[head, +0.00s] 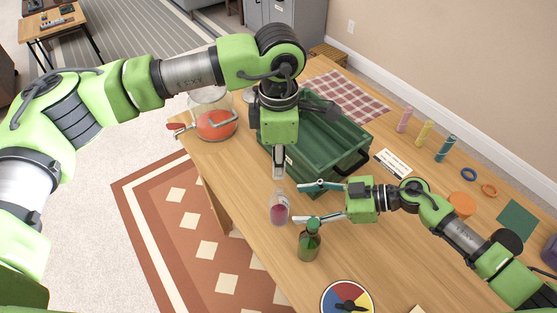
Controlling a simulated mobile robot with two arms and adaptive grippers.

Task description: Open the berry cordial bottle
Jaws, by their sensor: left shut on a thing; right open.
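The berry cordial bottle (279,210), clear with dark pink contents, is at the middle of the head view, over the table's near-left part. I cannot tell whether its base touches the table. My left gripper (279,176) points straight down and is shut on the top of this bottle; its fingers hide the cap or neck. My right gripper (301,203) comes from the right with its fingers spread wide. Its fingertips are just right of the bottle, one farther back and one nearer, with nothing seen held between them.
A green bottle (310,243) stands just in front of the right gripper's nearer finger. A green crate (345,165) lies behind the grippers. A glass jar (213,122) with red contents stands back left. A coloured dial (347,298) is at the front. Small tubes and rings line the right.

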